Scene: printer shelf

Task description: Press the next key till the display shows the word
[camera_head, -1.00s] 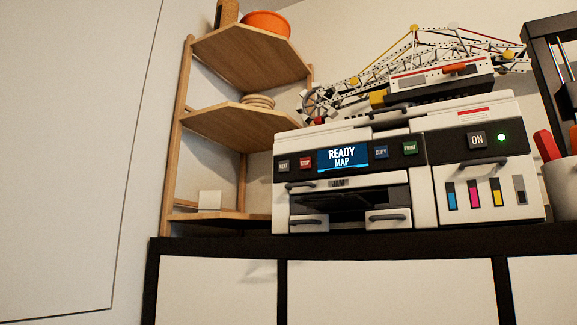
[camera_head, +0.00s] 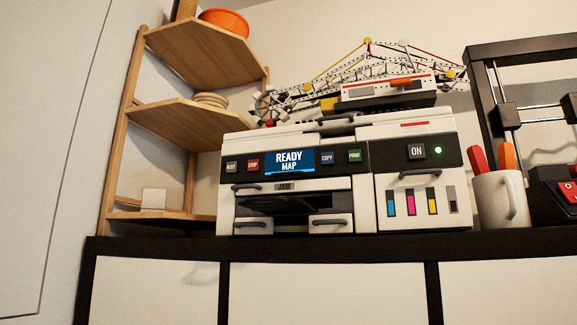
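The white and black printer (camera_head: 340,200) stands on a dark-topped cabinet. Its blue display (camera_head: 289,162) reads "READY" with "MAP" below. Left of the display are the grey next key (camera_head: 232,167) and the red stop key (camera_head: 253,165). Right of it are the blue copy key (camera_head: 327,158) and the green print key (camera_head: 354,156). Further right, the ON button (camera_head: 416,151) sits beside a lit green light (camera_head: 438,150). My gripper is not in view, and nothing touches the keys.
A wooden corner shelf (camera_head: 190,122) stands left of the printer, with an orange bowl (camera_head: 223,22) on top. A crane model (camera_head: 365,85) lies on the printer. Right are a white mug (camera_head: 496,200) with tools and a black-framed machine (camera_head: 520,115). The space before the printer looks clear.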

